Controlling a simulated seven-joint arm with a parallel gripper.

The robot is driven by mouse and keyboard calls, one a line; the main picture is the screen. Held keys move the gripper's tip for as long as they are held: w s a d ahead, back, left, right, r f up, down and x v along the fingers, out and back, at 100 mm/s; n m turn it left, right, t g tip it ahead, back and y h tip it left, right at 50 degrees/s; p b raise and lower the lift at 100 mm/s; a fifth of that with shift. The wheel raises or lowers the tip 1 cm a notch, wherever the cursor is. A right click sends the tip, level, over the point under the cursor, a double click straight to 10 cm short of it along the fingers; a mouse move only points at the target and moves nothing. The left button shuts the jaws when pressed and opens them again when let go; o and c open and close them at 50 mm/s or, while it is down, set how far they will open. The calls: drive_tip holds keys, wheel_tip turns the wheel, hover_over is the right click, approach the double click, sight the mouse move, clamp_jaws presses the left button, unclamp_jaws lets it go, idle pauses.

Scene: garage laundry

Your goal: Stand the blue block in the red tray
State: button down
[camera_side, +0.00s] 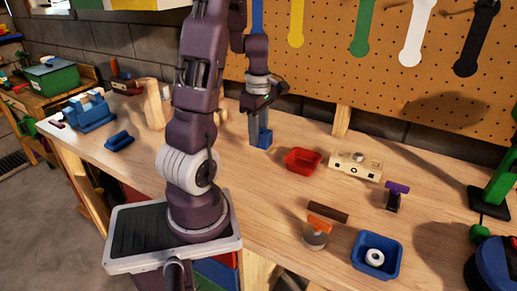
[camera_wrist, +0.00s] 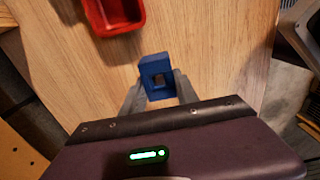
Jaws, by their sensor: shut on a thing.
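The blue block (camera_wrist: 155,66) is between the two fingertips of my gripper (camera_wrist: 157,92) in the wrist view, and a square opening shows in its face. In the side view the blue block (camera_side: 265,139) is at the lower end of my gripper (camera_side: 260,128), low over the wooden bench; I cannot tell whether it touches the bench. My gripper is shut on it. The red tray (camera_side: 302,160) lies just to the right of the block, apart from it, and looks empty. In the wrist view the red tray (camera_wrist: 95,22) is at the upper left.
A cream block with holes (camera_side: 355,165) lies right of the tray. A brown bar (camera_side: 328,212), a purple-topped piece (camera_side: 396,190) and a blue tray (camera_side: 377,273) holding a white ring (camera_side: 374,257) are nearer the front. A pegboard (camera_side: 370,90) stands behind. Bare bench lies left of the block.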

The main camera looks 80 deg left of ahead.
drive_tip(key=r, duration=0.1)
drive_tip(key=w+r, duration=0.1)
drive_tip(key=shift+w+d+r, duration=0.15)
drive_tip(key=shift+w+r, duration=0.05)
drive_tip(key=shift+r, duration=0.1)
approach(301, 154)
drive_tip(key=s+d+r, duration=0.2)
drive_tip(key=d+r, duration=0.1)
drive_tip(key=f, duration=0.9)
drive_tip(key=shift+w+d+f, duration=0.1)
drive_tip(key=shift+d+f, duration=0.2)
drive_tip(key=shift+f, duration=0.2)
drive_tip(key=c, duration=1.2)
unclamp_jaws()
drive_tip(key=shift+f, duration=0.1)
